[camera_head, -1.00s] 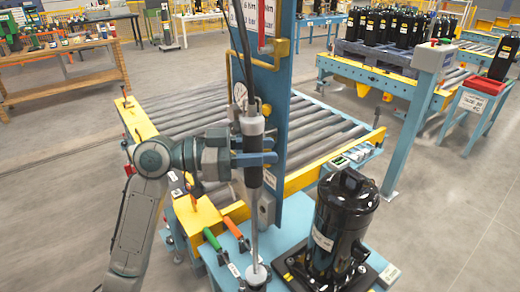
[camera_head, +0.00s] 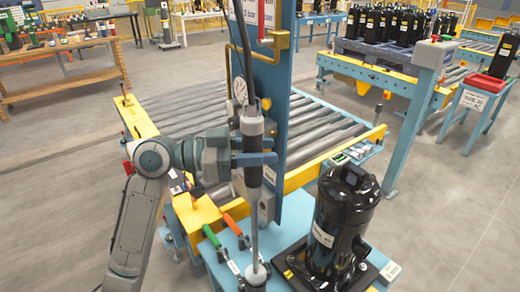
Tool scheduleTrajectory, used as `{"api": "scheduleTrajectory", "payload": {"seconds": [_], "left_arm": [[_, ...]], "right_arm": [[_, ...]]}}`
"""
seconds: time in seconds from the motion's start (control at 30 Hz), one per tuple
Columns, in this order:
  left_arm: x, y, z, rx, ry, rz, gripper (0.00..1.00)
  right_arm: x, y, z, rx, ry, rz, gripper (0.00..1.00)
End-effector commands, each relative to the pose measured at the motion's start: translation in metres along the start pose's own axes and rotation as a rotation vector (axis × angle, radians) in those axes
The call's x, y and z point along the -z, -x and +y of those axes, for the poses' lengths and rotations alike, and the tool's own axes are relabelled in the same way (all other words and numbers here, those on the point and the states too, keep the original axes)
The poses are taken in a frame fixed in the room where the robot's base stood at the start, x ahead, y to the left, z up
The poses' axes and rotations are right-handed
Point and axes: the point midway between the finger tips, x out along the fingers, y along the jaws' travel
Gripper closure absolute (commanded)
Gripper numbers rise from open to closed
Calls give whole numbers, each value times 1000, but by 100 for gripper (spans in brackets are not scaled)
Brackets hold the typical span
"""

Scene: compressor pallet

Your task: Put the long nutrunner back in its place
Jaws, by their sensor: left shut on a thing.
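The long nutrunner (camera_head: 253,176) is upright, with a grey upper body, a black grip section and a long thin shaft running down. A dark hose runs up from its top. My left gripper (camera_head: 262,159) is shut on its body, coming from the left. The lower end of the shaft meets a round, light-topped holder (camera_head: 256,271) at the front of the blue bench; whether it is fully seated I cannot tell. My right gripper is not in view.
A black compressor (camera_head: 342,225) stands right of the nutrunner on the bench. A blue column (camera_head: 299,130) with a gauge (camera_head: 240,91) rises just behind. Green-handled (camera_head: 211,237) and orange-handled (camera_head: 232,224) tools lie left of the shaft. A roller conveyor (camera_head: 190,105) is behind.

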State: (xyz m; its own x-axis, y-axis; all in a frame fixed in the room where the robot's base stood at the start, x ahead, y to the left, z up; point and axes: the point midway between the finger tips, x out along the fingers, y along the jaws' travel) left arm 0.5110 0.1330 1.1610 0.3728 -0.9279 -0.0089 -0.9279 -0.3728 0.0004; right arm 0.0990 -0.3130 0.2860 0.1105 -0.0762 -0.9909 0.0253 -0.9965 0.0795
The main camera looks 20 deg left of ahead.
Motion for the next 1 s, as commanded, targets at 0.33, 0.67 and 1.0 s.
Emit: {"api": "scheduleTrajectory", "payload": {"seconds": [0.33,0.67,1.0], "left_arm": [[-5,0,0,0,-2,4,100],[-8,0,0,0,-2,4,100],[-11,0,0,0,-2,4,100]], "right_arm": [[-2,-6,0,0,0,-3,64],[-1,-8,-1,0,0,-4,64],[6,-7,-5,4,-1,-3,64]]}}
